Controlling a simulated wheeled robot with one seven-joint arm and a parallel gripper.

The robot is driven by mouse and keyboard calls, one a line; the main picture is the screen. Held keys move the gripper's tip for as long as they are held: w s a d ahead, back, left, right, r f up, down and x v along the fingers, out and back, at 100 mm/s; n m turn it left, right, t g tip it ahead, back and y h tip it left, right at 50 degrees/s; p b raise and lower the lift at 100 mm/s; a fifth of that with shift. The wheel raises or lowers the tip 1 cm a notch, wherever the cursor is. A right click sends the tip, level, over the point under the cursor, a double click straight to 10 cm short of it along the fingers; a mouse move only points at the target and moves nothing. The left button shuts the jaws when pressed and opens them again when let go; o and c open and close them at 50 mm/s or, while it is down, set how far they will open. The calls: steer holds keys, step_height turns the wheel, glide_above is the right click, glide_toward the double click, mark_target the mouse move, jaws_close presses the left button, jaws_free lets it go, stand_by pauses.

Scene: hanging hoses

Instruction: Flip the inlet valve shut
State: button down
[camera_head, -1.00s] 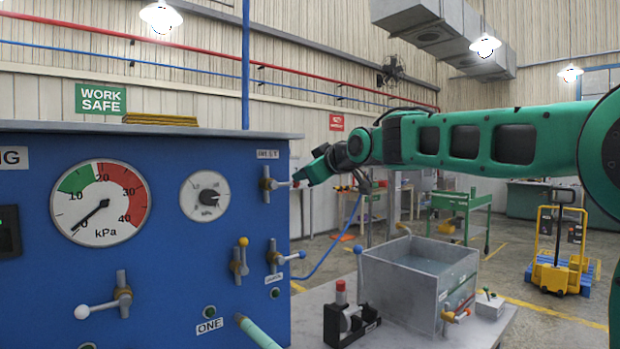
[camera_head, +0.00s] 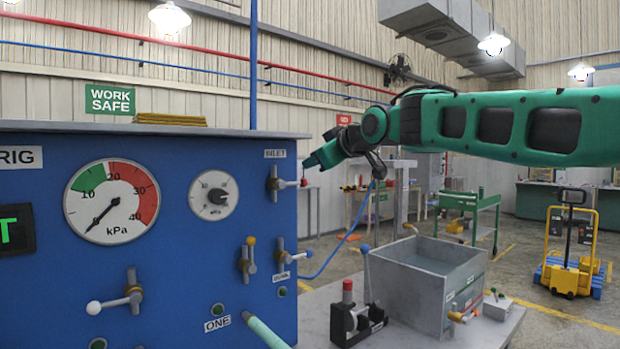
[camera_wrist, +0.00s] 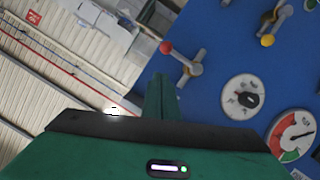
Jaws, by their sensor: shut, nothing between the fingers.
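The inlet valve (camera_head: 275,184) is at the upper right of the blue panel, under the INLET label (camera_head: 275,154). Its lever points right, about level, and ends in a red ball (camera_head: 304,182). My gripper (camera_head: 308,163) is shut and empty, just above and right of the red ball, apparently apart from it. In the wrist view the valve (camera_wrist: 186,66) and its red ball (camera_wrist: 166,47) lie beyond the fingertips (camera_wrist: 160,82). The fingers hide none of the ball there.
Another valve with a yellow ball (camera_head: 251,241) and one with a blue-tipped lever (camera_head: 282,257) sit lower on the panel. A large gauge (camera_head: 111,202) is at left. A grey water tank (camera_head: 405,285) stands on the bench below my arm.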

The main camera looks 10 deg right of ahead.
steer(key=v, duration=0.9)
steer(key=shift+d, duration=0.2)
steer(key=shift+w+r, duration=0.1)
steer(key=shift+w, duration=0.05)
steer(key=s+d+f+m+g+h, duration=0.35)
steer(key=s+d+f, duration=0.25)
steer(key=d+f, duration=0.5)
steer(key=s+d+f+m+g+h, duration=0.25)
steer(key=s+d+f+m, duration=0.3)
steer(key=d+f, duration=0.6)
steer(key=s+d+f+m+g, duration=0.1)
steer(key=s+f+m+g, duration=0.2)
steer(key=s+f, duration=0.8)
steer(key=s+d+f+m+g, duration=0.2)
steer(key=s+f+m+g, duration=0.2)
steer(key=s+f, duration=0.7)
steer(key=s+g, duration=0.1)
steer(key=s, duration=0.6)
steer(key=shift+s+d+f+m, duration=0.2)
steer(key=shift+d+f+m, duration=0.1)
